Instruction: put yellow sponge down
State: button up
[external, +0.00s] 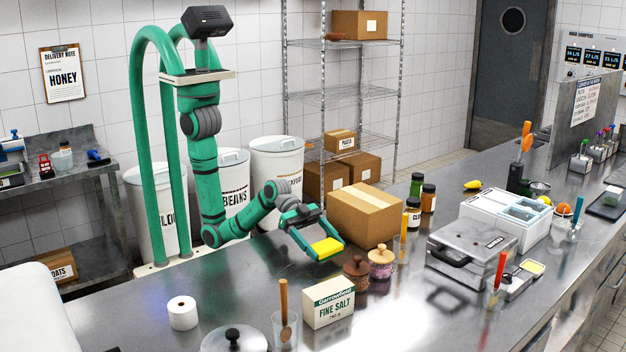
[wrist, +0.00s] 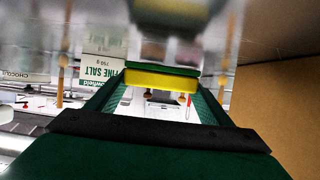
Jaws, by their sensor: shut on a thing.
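The yellow sponge (external: 327,247) is held in my gripper (external: 318,250) just above the steel counter (external: 240,265), left of a cardboard box. In the wrist view the sponge (wrist: 160,81) lies across between the fingertips of my gripper (wrist: 158,84), with a dark green layer along one long side. My gripper is shut on it. I cannot tell for certain whether the sponge's lower edge touches the counter.
A large cardboard box (external: 367,215) stands close to the right of my gripper. Two lidded jars (external: 381,264) stand in front of it, near a fine salt box (external: 328,302). A paper roll (external: 182,313) stands at the left. The counter left of my gripper is clear.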

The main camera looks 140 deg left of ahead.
jog(key=shift+f, duration=1.25)
jog(key=shift+f, duration=0.1)
jog(key=o, duration=1)
jog(key=shift+s+r, duration=0.1)
jog(key=shift+r, duration=0.1)
jog(key=v, duration=0.7)
jog(key=shift+s+r, duration=0.1)
